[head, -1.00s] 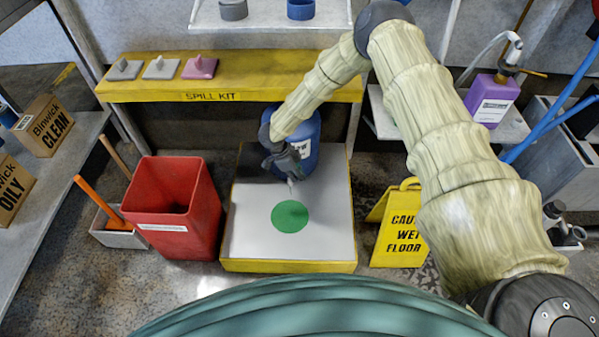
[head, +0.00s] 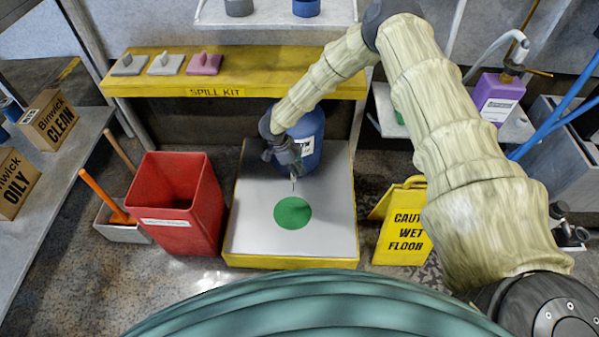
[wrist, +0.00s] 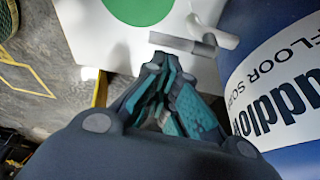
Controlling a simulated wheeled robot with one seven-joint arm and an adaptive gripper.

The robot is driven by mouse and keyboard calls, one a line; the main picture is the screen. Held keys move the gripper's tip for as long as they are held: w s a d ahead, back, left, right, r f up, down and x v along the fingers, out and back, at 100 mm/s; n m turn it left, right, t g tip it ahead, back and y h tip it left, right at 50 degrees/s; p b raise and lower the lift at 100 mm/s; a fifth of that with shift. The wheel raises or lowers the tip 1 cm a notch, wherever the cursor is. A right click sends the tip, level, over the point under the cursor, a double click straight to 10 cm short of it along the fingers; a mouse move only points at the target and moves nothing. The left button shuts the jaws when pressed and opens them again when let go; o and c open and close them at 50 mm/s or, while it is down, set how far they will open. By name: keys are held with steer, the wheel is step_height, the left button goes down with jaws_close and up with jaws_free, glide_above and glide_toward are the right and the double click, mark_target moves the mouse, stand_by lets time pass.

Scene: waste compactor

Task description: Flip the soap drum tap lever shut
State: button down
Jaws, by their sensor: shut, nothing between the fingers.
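The blue soap drum (head: 312,130) stands at the back of a white-topped, yellow-edged platform. In the wrist view the drum (wrist: 262,75) fills the right side, its white label partly cut off. A grey bar with a paler end piece, which looks like the tap (wrist: 185,44), lies just beyond my fingertips beside the drum. I cannot tell which part is the lever or how it is set. My gripper (head: 292,172) points down in front of the drum. In the wrist view my gripper (wrist: 160,62) is shut and empty, close to the tap; contact cannot be told.
A green disc (head: 292,213) marks the platform (head: 250,235). A red bin (head: 178,215) stands left of it, a yellow wet floor sign (head: 404,235) right. A yellow spill kit shelf (head: 130,88) runs behind. The platform's front is clear.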

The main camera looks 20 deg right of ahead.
steer(key=v, duration=0.3)
steer(key=w+a, duration=0.4)
steer(key=a, duration=0.7)
steer(key=shift+w, duration=0.4)
